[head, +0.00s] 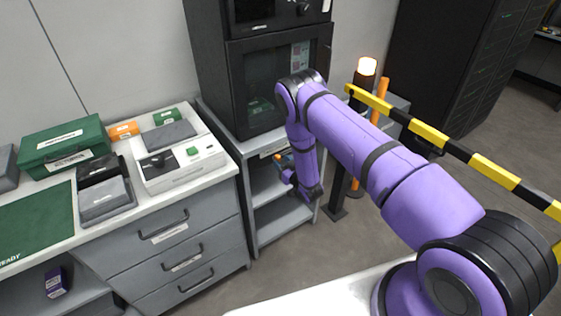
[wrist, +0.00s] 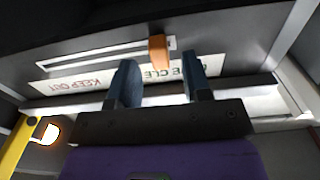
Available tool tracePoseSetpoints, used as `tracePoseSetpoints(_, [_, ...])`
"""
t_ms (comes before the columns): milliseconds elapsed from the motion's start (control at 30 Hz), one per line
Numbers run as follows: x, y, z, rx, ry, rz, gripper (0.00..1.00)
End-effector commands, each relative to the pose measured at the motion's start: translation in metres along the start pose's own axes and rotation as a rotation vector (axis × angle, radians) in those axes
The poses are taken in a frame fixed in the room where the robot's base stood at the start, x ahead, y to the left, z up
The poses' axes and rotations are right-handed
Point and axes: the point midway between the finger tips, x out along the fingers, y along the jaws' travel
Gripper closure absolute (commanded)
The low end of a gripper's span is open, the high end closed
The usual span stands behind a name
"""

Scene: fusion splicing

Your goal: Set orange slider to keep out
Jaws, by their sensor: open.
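The orange slider (wrist: 157,50) shows in the wrist view at one end of a pale slot (wrist: 95,58) in a dark panel. Beside the slot, a white strip carries upside-down lettering. KEEP OUT (wrist: 82,83) is toward the left end, and a partly hidden word with "CLE" is by the slider. My gripper (wrist: 161,80) is open, its two dark blue fingers on either side of the slider's line. Whether they touch it cannot be told. In the head view, my gripper (head: 284,168) is small and partly hidden, in front of the grey shelf unit below the black cabinet.
The grey shelf unit (head: 270,209) stands beside the drawer bench (head: 185,232). A yellow-and-black barrier bar (head: 455,150) and a post with a lit lamp (head: 367,67) are right of it. Open floor lies in front of the shelf.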

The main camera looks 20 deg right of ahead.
Motion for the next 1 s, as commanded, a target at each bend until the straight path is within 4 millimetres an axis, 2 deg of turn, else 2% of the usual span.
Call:
tracePoseSetpoints(200, [0.015,0.000,0.000,0.001,-0.001,-0.001,0.55])
tracePoseSetpoints(467, [0.016,0.000,0.000,0.001,-0.001,0.000,0.55])
tracePoseSetpoints(500, [0.016,0.000,0.000,0.001,-0.001,0.000,0.58])
tracePoseSetpoints(700, [0.016,0.000,0.000,0.001,-0.001,0.000,1.00])
tracePoseSetpoints(867, [0.016,0.000,0.000,0.000,-0.001,0.000,1.00])
tracePoseSetpoints(1000, [0.016,0.009,0.000,0.000,-0.001,0.003,1.00])
